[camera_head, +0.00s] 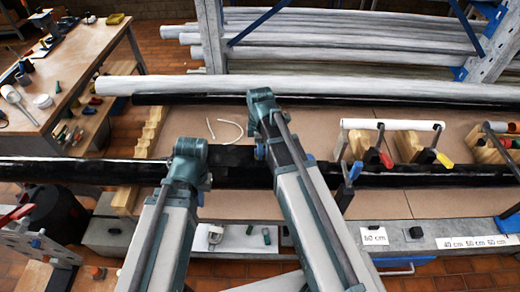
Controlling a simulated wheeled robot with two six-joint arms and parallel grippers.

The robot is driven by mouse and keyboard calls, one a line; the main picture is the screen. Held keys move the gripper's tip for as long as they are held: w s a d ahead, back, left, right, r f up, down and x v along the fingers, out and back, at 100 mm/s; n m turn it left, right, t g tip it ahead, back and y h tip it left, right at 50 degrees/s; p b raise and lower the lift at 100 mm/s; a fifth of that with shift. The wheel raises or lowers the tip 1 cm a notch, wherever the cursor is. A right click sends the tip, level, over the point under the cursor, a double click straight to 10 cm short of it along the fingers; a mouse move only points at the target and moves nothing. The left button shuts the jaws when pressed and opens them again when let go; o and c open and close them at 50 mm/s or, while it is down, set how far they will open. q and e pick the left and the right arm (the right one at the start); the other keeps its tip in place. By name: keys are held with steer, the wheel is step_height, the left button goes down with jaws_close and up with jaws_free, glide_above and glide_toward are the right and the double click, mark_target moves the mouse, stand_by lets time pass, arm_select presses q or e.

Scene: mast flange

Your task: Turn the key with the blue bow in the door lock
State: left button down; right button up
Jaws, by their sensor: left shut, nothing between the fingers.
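No key with a blue bow and no door lock can be made out in the head view. My two arms rise from the bottom middle, the left one ending in view at a teal joint over the dark pipe and the right one at a teal joint further back. I see no gripper fingers on either arm; they are hidden behind the arm links or out of frame.
A long black pipe (70,171) crosses the bench (430,205). Clamps with blue (355,171), red (386,160) and yellow (444,161) handles stand at right. A white pipe (385,87) lies behind. A wooden table (95,50) stands at left.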

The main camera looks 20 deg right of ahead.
steer(key=shift+o, duration=0.4)
step_height(320, 180, up, 6)
steer(key=p, duration=0.6)
steer(key=shift+r, duration=0.1)
